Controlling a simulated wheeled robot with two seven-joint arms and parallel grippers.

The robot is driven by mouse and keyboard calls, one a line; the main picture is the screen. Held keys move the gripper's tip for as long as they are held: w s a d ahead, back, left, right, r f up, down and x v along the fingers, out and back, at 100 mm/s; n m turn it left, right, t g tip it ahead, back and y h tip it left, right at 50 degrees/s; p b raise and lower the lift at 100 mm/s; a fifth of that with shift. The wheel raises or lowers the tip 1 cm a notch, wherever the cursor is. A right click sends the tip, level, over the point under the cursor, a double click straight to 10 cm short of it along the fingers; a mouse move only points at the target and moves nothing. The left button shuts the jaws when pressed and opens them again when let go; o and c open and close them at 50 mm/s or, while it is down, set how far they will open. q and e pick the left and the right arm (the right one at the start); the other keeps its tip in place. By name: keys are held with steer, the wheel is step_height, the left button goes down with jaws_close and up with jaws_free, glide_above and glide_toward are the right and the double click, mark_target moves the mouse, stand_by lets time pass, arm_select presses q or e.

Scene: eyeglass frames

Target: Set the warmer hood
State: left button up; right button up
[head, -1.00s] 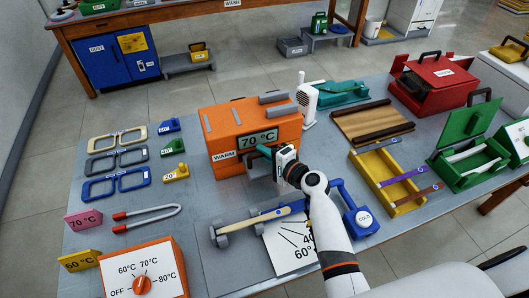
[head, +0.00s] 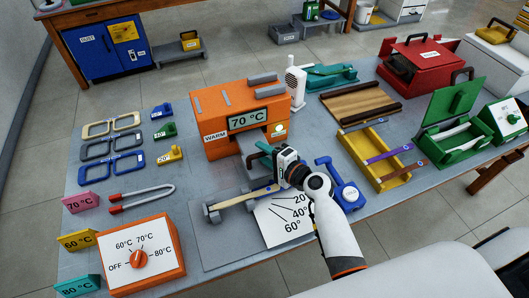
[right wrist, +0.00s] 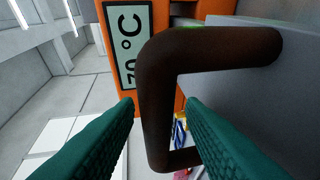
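The orange warmer (head: 203,108), with a WARM label and a 70 °C display (head: 247,121), stands at the middle back of the grey table. A grey panel (head: 250,146) extends from its front opening toward me. My right gripper (head: 268,158) is in front of the warmer. My left gripper is not in view.
An orange dial box (head: 141,258) stands at front left, near temperature cards (head: 78,240). A yellow tray (head: 370,160) and a white fan (head: 296,83) stand right of the warmer.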

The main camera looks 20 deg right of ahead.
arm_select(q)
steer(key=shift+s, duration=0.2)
arm_select(e)
steer(key=shift+s, duration=0.15)
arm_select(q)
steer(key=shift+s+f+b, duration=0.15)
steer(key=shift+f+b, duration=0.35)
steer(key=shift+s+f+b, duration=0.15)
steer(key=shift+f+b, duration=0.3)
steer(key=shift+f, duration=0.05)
arm_select(e)
steer(key=v, duration=1.1)
steer(key=shift+s+d, duration=0.25)
steer(key=shift+s, duration=0.05)
